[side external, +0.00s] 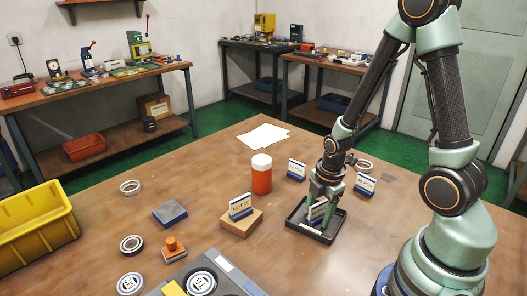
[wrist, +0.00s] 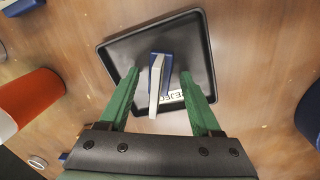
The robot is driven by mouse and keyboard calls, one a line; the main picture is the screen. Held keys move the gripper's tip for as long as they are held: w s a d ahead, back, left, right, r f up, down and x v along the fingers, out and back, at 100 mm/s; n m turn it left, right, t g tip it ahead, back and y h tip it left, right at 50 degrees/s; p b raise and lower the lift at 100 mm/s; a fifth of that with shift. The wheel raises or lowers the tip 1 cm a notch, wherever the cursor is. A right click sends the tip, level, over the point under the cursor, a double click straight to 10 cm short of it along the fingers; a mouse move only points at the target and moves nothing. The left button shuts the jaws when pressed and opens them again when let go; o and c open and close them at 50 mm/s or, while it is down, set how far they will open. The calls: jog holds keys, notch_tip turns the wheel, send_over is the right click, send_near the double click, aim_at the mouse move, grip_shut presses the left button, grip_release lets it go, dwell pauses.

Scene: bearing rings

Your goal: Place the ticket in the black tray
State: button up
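The black tray (side external: 293,226) lies on the table, and in the wrist view its dark floor and rim (wrist: 107,52) surround the fingertips. A ticket with a pale upright plate and blue base (wrist: 167,68) is inside the tray; it shows partly hidden behind the fingers in the side view (side external: 317,213). My gripper (wrist: 160,75) is low over the tray, its green fingers on either side of the ticket with a gap to each. It also shows in the side view (side external: 325,200). The ticket's print is mostly hidden.
A LOT 38 ticket (side external: 240,207) stands on a wooden block left of the tray. Two more blue-based tickets (side external: 296,170) (side external: 365,185) stand behind it. An orange bottle with white cap (side external: 261,178) is close by. White paper (side external: 263,136) lies farther back.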

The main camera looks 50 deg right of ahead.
notch_tip(320, 180, up, 12)
jog(key=s, duration=0.1)
notch_tip(320, 180, up, 7)
jog(key=m+t, duration=0.2)
jog(key=m, duration=0.5)
send_over(320, 224)
jog(key=w+a, duration=0.1)
jog(key=a, duration=0.3)
jog(key=a+r+m, duration=0.1)
jog(key=m, duration=0.1)
jog(key=a+r+m+t, duration=0.1)
jog(key=r+m, duration=0.1)
jog(key=m, duration=0.1)
jog(key=a+r+m+t, duration=0.1)
jog(key=r+m, duration=0.1)
jog(key=m, duration=0.1)
